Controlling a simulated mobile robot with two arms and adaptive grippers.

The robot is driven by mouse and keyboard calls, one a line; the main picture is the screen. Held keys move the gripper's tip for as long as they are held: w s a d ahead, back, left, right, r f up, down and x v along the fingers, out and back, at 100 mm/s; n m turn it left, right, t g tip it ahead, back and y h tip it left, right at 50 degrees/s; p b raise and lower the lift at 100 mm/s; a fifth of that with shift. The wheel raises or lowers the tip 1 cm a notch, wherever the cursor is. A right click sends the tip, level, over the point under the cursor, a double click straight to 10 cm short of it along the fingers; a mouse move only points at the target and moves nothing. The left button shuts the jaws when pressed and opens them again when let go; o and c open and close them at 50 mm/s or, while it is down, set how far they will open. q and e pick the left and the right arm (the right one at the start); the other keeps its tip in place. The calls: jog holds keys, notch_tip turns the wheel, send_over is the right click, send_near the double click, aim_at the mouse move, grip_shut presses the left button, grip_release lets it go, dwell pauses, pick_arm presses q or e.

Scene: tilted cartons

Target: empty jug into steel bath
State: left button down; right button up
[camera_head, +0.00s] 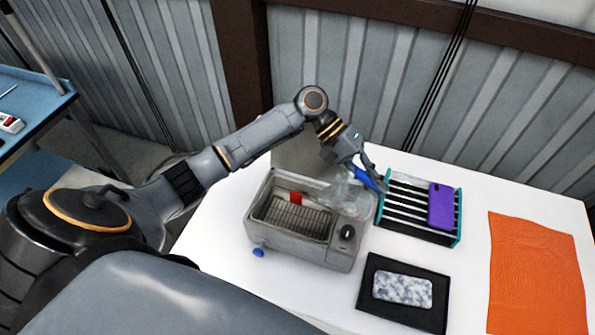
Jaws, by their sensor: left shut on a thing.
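The steel bath (340,252) is a grey box on the white table, with a slatted rack inside, a black knob on its front right and a blue tap low at the left. A clear jug (345,199) is over the right end of the bath and looks tilted. A blue part, probably its handle, shows at my left gripper (368,171). That gripper is shut on the jug, at the back right of the bath. Whether liquid is in the jug or flowing, I cannot tell. My right gripper is not in view.
A rack with teal ends (458,217) stands close right of the bath and holds a purple phone-like item (441,206). A marbled phone-like item (402,289) lies on a black mat (369,295) in front. An orange cloth (535,270) lies at right. A red piece (296,198) is in the bath.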

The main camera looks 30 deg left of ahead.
aim_at(342, 172)
pick_arm(q)
jog(key=shift+s+a+r+m+t+h, duration=0.2)
jog(key=shift+a+h, duration=0.3)
jog(key=shift+h, duration=0.1)
jog(key=shift+s+a+r+m+t+h, duration=0.2)
jog(key=shift+a+h, duration=0.3)
jog(key=shift+h, duration=0.1)
dwell(1.5)
jog(key=shift+s+a+h, duration=0.2)
jog(key=shift+a+h, duration=0.2)
jog(key=shift+a, duration=0.15)
jog(key=shift+s+a+h, duration=0.2)
jog(key=shift+a+h, duration=0.2)
jog(key=shift+a, duration=0.15)
dwell(0.9)
jog(key=shift+a+m+b, duration=0.1)
jog(key=shift+m+b, duration=0.2)
jog(key=shift+b, duration=0.05)
jog(key=shift+s+a+h+b, duration=0.15)
jog(key=shift+a+h+b, duration=0.2)
jog(key=shift+h+b, duration=0.25)
jog(key=shift+s+a+b, duration=0.1)
jog(key=shift+a+b, duration=0.05)
jog(key=shift+b, duration=0.2)
jog(key=shift+s+a+f+h+b, duration=0.1)
jog(key=shift+a+h+b, duration=0.2)
jog(key=shift+b, duration=0.2)
jog(key=shift+s+a+r+m+h+b, duration=0.15)
jog(key=shift+a+r+m+h+b, duration=0.2)
jog(key=shift+b, duration=0.2)
